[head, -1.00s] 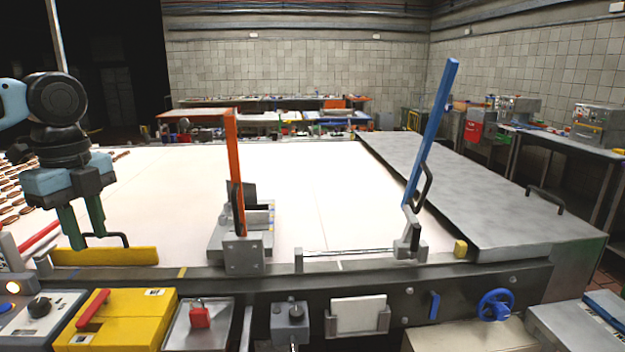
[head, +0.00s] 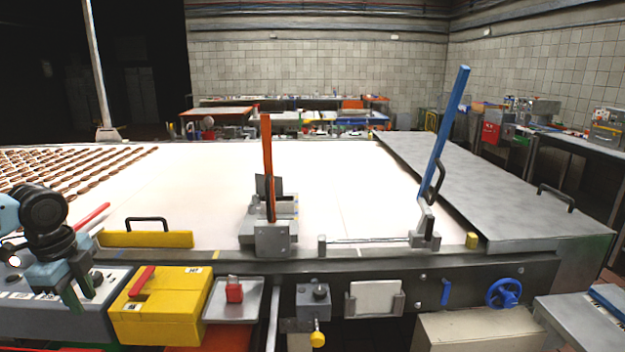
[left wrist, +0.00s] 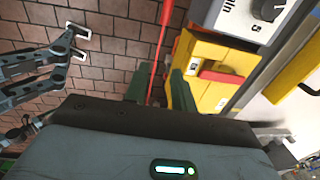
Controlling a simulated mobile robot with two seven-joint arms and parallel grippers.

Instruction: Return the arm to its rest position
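My left gripper (head: 82,296) is at the lower left of the head view, pointing down in front of the grey control panel. In the left wrist view its two green fingers (left wrist: 160,98) stand apart with nothing between them. A grey jointed gripper with pale fingertips (left wrist: 82,44), seemingly my right one, shows at the left of the left wrist view. Its two fingertips are apart and empty. The right gripper is not in the head view.
The yellow box (head: 160,309) with a red handle stands right of my left gripper. A tray (head: 248,300) holds a red padlock. The wide pale belt (head: 200,180) carries rows of brown biscuits (head: 70,168) at left. A blue lever (head: 447,120) and an orange lever (head: 267,160) stand upright.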

